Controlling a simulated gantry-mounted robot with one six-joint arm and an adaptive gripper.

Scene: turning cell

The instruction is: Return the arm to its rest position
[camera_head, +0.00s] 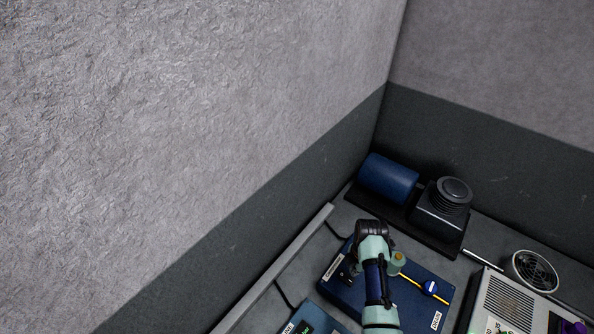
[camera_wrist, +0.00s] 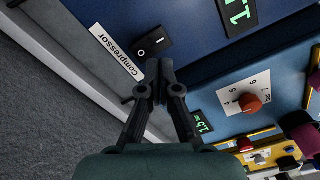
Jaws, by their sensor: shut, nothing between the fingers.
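My gripper (camera_wrist: 160,68) is shut and empty in the wrist view. Its fingertips meet just below a black rocker switch marked O and I (camera_wrist: 153,42). Whether they touch the switch cannot be told. A white label reading "compressor" (camera_wrist: 118,50) lies left of the switch on a blue panel (camera_wrist: 195,35). In the head view my arm (camera_head: 375,275) extends over a dark blue box (camera_head: 410,300) in the lower right, with its wrist bent over the box's left part. The fingertips are hard to make out there.
A blue cylinder (camera_head: 388,178) and a black ribbed unit (camera_head: 443,205) stand behind the arm near the wall corner. The wrist view shows an orange knob (camera_wrist: 250,103).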

